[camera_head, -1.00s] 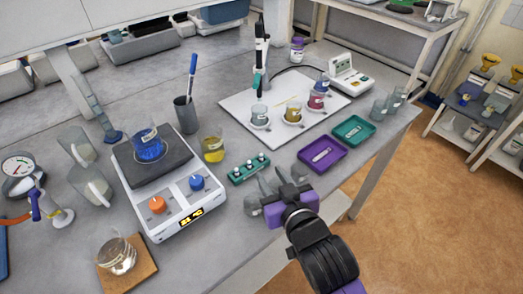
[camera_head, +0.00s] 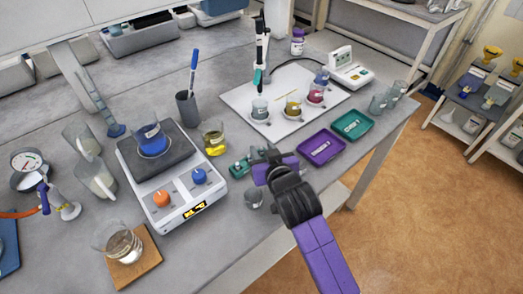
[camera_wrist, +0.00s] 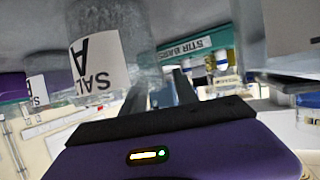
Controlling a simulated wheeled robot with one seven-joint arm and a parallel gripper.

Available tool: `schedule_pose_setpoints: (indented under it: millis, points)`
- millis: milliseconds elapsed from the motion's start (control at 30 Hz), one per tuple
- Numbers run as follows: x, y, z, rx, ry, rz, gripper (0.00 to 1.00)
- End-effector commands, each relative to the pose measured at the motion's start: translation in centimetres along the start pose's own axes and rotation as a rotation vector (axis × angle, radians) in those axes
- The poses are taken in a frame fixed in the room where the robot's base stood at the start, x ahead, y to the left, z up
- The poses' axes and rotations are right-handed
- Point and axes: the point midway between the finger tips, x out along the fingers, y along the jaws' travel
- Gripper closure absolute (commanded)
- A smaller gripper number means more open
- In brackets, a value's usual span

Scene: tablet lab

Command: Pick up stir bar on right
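The teal stir bar holder (camera_head: 238,170) stands on the bench in front of the yellow beaker, with small white stir bars in it. My gripper (camera_head: 262,157) is over its right end in the head view and hides that end, including any bar on the right. In the wrist view the holder (camera_wrist: 207,42) shows its "STIR BARS" label upside down. There, my gripper's two dark fingers (camera_wrist: 160,92) stand apart, pointing towards the holder. I see nothing clearly held between them. Whether they touch a bar cannot be told.
A small glass cup (camera_head: 254,197) stands close beside my gripper. A glass labelled "SALT A" (camera_wrist: 98,66) is very near in the wrist view. The hotplate (camera_head: 180,190) is left, the purple tray (camera_head: 321,158) and green tray (camera_head: 352,125) right. The bench's front edge is near my arm.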

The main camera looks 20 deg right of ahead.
Motion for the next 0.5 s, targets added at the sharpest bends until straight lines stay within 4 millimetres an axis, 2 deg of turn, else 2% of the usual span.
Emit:
schedule_pose_setpoints:
  millis: [267, 433, 500]
  points:
    - [0.21, 0.01, 0.04, 0.0, 0.0, 0.0, 0.67]
    - [0.19, 0.0, 0.04, 0.0, 0.0, 0.0, 1.0]
    - [0.19, 0.0, 0.04, 0.0, 0.0, 0.0, 1.0]
